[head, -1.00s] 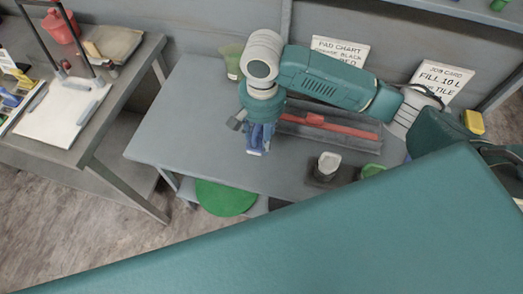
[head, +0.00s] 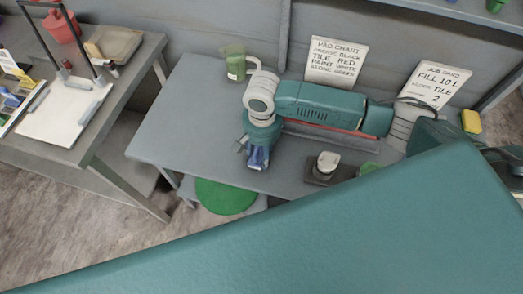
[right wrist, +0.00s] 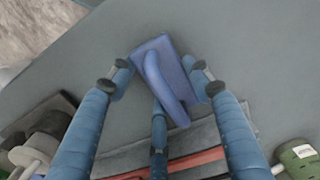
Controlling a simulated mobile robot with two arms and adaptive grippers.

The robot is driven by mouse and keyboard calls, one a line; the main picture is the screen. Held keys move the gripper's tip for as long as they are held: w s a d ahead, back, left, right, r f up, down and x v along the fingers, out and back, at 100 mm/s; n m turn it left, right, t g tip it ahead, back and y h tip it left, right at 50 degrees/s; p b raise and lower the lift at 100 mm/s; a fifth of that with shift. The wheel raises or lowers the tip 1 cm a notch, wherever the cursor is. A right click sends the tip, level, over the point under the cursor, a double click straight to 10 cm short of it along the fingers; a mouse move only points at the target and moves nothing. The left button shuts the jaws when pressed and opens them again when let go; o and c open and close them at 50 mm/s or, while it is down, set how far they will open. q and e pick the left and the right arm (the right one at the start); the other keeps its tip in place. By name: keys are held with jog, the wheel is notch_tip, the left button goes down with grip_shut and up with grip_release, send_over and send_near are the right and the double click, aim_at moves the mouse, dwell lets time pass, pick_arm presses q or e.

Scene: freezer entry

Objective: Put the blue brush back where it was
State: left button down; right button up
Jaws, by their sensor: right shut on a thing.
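The blue brush (right wrist: 163,80), a flat block with a raised grip, is held between the fingers of my right gripper (right wrist: 162,84), seen in the right wrist view above the grey table top. In the head view my right gripper (head: 257,157) points down over the front left part of the grey table (head: 195,120). The brush (head: 259,158) shows there only as a small blue patch among the fingers. I cannot tell whether the brush touches the table. My left gripper is not in view.
A dark tray with a red-bladed tool (head: 345,131) lies behind my forearm. A dark block with a white-topped piece (head: 327,164) stands to the right. A green bottle (head: 236,65) and two cards (head: 336,62) are at the back. The table's left part is clear.

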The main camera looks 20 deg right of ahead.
aim_at(262, 152)
jog(key=o, duration=0.8)
jog(key=shift+f, duration=0.1)
jog(key=o, duration=0.4)
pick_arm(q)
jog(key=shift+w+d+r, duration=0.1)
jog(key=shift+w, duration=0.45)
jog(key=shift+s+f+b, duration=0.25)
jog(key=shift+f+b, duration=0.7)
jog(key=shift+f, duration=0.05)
pick_arm(e)
notch_tip(262, 152, up, 12)
jog(key=shift+r, duration=0.15)
